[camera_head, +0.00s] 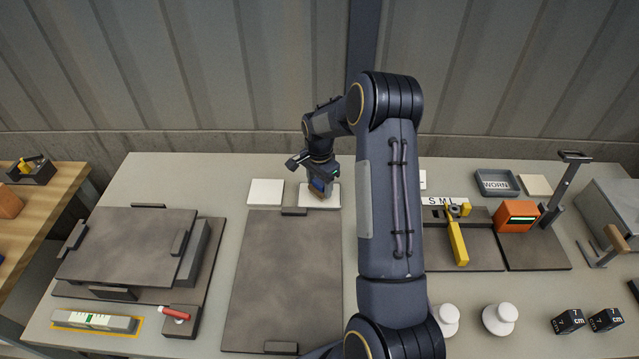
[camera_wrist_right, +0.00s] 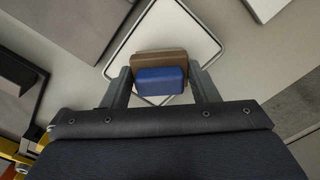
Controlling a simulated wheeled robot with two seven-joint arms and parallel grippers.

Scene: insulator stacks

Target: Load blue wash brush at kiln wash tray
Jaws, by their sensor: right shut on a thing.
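My right gripper (camera_wrist_right: 160,85) is shut on the blue wash brush (camera_wrist_right: 160,80), which has a blue block handle and a brown part beyond it. In the head view the brush (camera_head: 320,187) is small and partly hidden by the right gripper (camera_head: 319,182). The gripper points down over a white square tray (camera_head: 333,200) at the back of the table. In the right wrist view the tray (camera_wrist_right: 191,27) has a dark rim and lies behind the brush. I cannot tell whether the brush touches it. My left gripper is not in view.
A second white tile (camera_head: 265,192) lies left of the tray. A large dark slab (camera_head: 285,280) lies in front. Stacked slabs (camera_head: 130,250) stand at left. A yellow-handled tool (camera_head: 457,240), an orange box (camera_head: 517,216) and white insulators (camera_head: 499,318) are at right. My right arm hides the table's middle.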

